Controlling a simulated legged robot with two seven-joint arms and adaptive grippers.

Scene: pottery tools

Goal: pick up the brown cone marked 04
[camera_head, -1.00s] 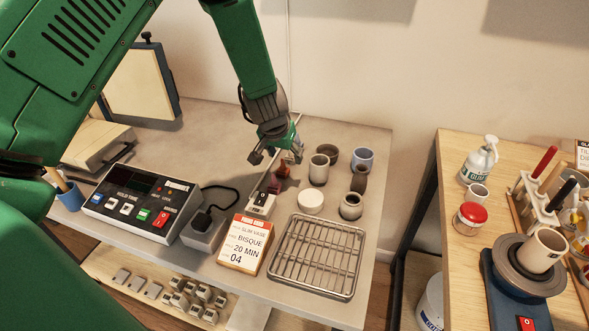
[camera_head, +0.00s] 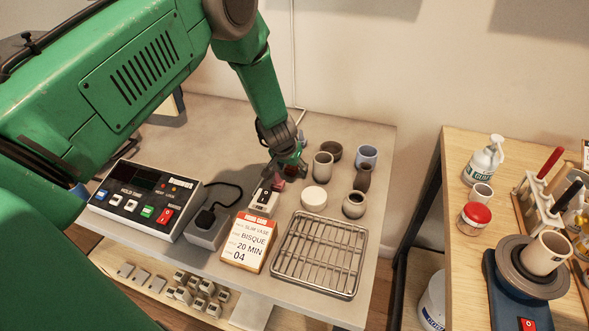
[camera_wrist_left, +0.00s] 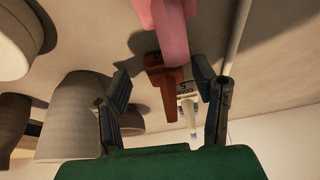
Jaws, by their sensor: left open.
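A brown cone (camera_wrist_left: 160,84) stands in the left wrist view, between the open fingers of my left gripper (camera_wrist_left: 163,76). A pale cone with dark lettering (camera_wrist_left: 187,98) is right beside it, partly behind it. A pink cone (camera_wrist_left: 166,22) is at the top of that view. I cannot read a 04 on the brown cone. In the head view my left gripper (camera_head: 287,165) is low over the back of the grey table and hides much of the cones. A small reddish-pink piece (camera_head: 278,185) shows just below it. My right gripper is not in view.
Small pots, including a grey cup (camera_head: 322,165) and a round jar (camera_head: 354,205), stand close right of the gripper.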

